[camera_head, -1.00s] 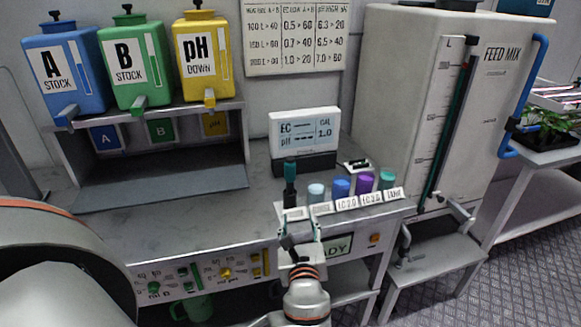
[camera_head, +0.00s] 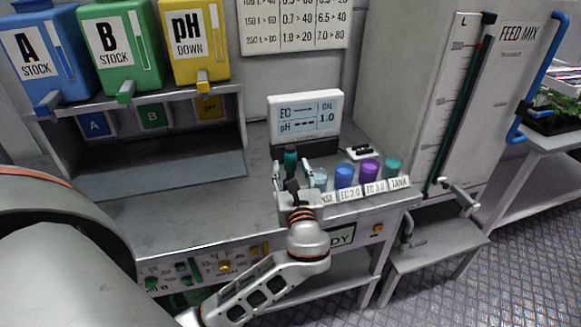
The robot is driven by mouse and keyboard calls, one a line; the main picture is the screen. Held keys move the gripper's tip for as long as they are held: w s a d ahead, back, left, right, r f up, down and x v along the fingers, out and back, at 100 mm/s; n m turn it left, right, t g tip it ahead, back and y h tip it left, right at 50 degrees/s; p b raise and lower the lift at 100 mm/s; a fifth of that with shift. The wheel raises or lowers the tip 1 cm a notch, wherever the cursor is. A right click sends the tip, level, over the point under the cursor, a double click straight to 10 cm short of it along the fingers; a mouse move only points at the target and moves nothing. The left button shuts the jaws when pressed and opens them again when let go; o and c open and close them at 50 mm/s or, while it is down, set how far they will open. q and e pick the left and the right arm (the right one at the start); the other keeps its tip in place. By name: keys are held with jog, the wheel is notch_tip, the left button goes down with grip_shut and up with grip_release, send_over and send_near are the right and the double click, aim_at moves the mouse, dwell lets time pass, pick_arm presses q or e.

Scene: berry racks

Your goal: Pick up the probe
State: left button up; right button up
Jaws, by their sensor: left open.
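The probe (camera_head: 290,156), dark with a teal top, stands upright at the left end of the row of cups on the bench, in front of the meter. My left gripper (camera_head: 291,170) is open at the probe, with one finger on each side of it in the picture. The gripper hides the probe's lower part and its holder. I cannot tell whether the fingers touch it. My right gripper is not in view.
Several coloured cups, such as the blue one (camera_head: 344,176), stand to the right behind labels. The EC/pH meter (camera_head: 305,116) stands behind. Stock bottles on a shelf (camera_head: 160,180) are at left, a feed mix tank (camera_head: 420,90) at right. Bench front left is clear.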

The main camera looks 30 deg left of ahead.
pick_arm(q)
jog(key=x, duration=0.3)
jog(key=shift+w, duration=0.1)
grip_shut()
jog(key=shift+r, duration=0.1)
